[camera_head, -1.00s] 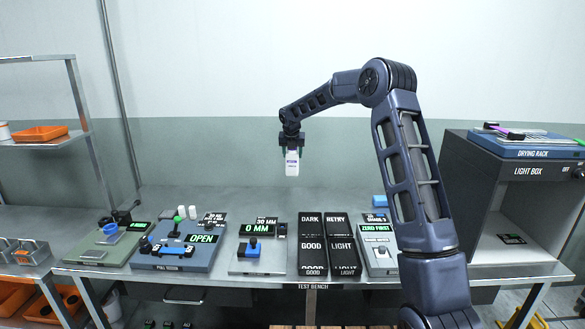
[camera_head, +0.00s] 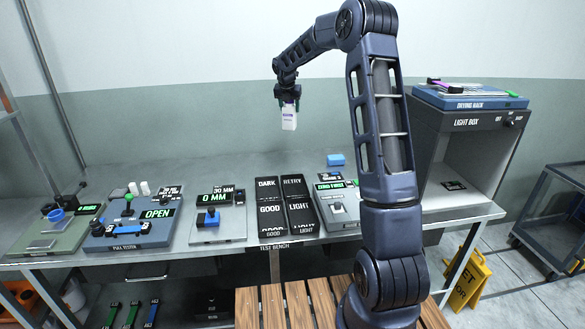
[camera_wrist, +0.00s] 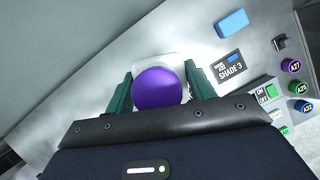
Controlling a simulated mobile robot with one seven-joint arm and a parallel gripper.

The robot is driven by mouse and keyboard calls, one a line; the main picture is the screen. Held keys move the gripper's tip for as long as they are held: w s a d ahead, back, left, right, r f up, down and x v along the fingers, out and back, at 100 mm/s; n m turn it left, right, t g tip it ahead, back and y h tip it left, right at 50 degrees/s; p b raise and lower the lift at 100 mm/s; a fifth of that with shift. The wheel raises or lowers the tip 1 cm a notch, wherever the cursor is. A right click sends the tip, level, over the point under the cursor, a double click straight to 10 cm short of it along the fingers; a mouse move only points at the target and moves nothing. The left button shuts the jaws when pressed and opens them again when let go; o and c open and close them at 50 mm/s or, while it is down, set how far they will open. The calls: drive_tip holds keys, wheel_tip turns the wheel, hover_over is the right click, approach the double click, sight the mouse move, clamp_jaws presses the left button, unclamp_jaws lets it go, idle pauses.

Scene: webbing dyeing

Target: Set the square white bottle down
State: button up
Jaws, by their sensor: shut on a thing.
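The square white bottle (camera_head: 289,119) hangs upright in the air above the back of the test bench, with purple print on its side. My gripper (camera_head: 287,100) is shut on its upper part. In the wrist view the bottle's purple cap (camera_wrist: 158,88) and white shoulder (camera_wrist: 160,62) sit between the green fingers of my gripper (camera_wrist: 158,85). The bench top (camera_head: 230,165) lies below, clear of the bottle's base.
Along the bench front stand the pull tester (camera_head: 130,232), the 0 MM gauge (camera_head: 217,226), black label bins (camera_head: 284,210) and the ZERO FIRST device (camera_head: 337,205). A blue block (camera_head: 336,160) lies behind. The light box (camera_head: 462,165) stands right. The back strip of bench is mostly bare.

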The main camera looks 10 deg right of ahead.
drive_tip(key=shift+d, duration=0.6)
drive_tip(key=shift+s+d+f, duration=0.1)
drive_tip(key=shift+d+f, duration=0.1)
wheel_tip(320, 180, down, 20)
drive_tip(key=shift+r, duration=0.25)
drive_tip(key=shift+f, duration=0.1)
drive_tip(key=o, duration=1.3)
